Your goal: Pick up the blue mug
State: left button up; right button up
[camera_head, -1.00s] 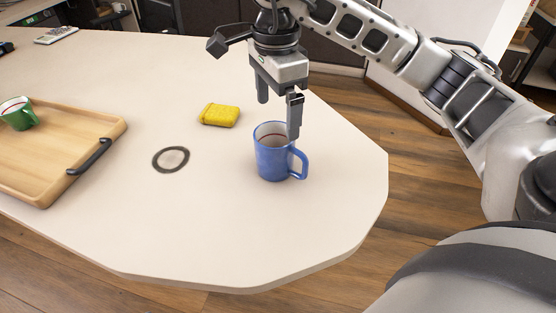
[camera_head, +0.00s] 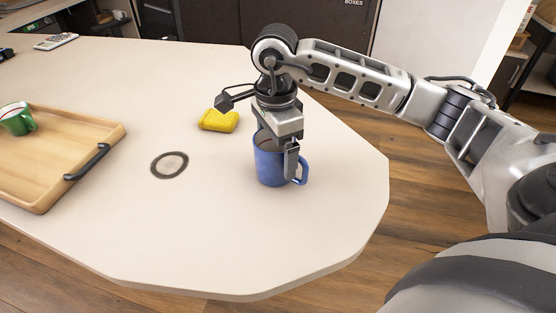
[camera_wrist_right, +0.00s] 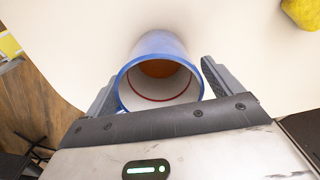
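The blue mug (camera_head: 268,170) stands upright on the pale table, its handle toward the right. My right gripper (camera_head: 276,160) is lowered over it, pointing down, with one finger in front of the mug near the handle. In the right wrist view the mug (camera_wrist_right: 160,48) shows its open rim, a red line inside and a brown-orange bottom. My right gripper (camera_wrist_right: 160,85) is open there, a finger on each side of the mug. A gap shows beside the right finger; contact at the left finger cannot be told. My left gripper is not in view.
A yellow sponge (camera_head: 219,121) lies behind and left of the mug. A dark ring mark (camera_head: 169,165) is on the table (camera_head: 200,235). A wooden tray (camera_head: 60,160) with a green mug (camera_head: 17,119) is at the left. The table edge is close on the right.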

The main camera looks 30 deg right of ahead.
jog(key=c, duration=1)
jog(key=shift+r, duration=0.15)
